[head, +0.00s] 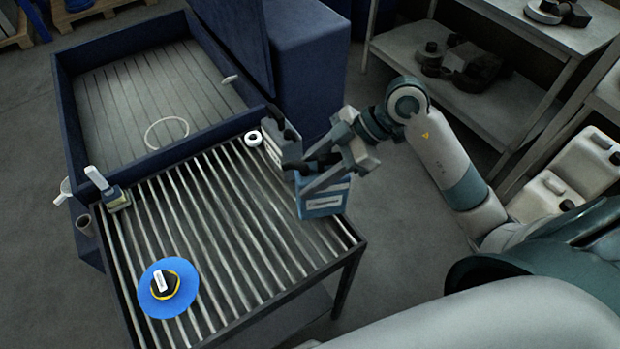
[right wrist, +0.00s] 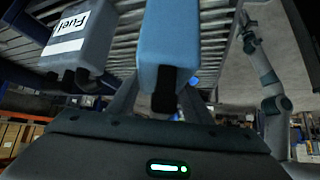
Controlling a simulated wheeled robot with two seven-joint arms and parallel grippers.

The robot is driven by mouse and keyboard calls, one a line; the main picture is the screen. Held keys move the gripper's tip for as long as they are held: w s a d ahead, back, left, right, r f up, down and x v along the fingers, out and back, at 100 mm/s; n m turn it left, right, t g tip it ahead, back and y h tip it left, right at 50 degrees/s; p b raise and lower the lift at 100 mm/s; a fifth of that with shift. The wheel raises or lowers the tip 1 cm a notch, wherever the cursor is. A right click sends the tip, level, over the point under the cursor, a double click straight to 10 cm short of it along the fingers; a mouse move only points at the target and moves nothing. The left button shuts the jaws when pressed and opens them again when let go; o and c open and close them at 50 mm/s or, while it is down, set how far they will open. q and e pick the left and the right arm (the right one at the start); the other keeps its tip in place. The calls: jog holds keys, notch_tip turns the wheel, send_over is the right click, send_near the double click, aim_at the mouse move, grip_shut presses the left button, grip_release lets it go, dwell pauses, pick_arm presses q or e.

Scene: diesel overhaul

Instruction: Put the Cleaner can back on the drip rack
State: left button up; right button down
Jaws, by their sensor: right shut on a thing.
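A blue can with a pale label (head: 323,203), its lettering too small to read, is held at the right part of the slatted drip rack (head: 262,258). I take it for the Cleaner can. My right gripper (head: 322,178) is shut on its top. In the right wrist view the blue can (right wrist: 170,42) sits between my fingers, its dark top toward me. I cannot tell whether its base touches the slats. A grey can labelled Fuel (right wrist: 80,35) stands close beside it; in the head view this can (head: 279,152) is to its left. My left gripper is not seen.
A blue disc (head: 150,300) bearing a black and yellow part lies at the rack's front left. A blue-walled basin (head: 62,120) adjoins behind. The middle slats are clear.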

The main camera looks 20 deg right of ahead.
jog(key=shift+f+p, duration=0.3)
jog(key=shift+f, duration=1.05)
jog(key=c, duration=0.9)
grip_release()
jog(key=shift+f, duration=0.1)
jog(key=b+v, duration=0.2)
jog(key=v, duration=0.9)
jog(key=shift+b, duration=0.3)
jog(key=shift+s+d+r, duration=0.15)
jog(key=shift+d+r, duration=0.15)
jog(key=shift+r, duration=0.2)
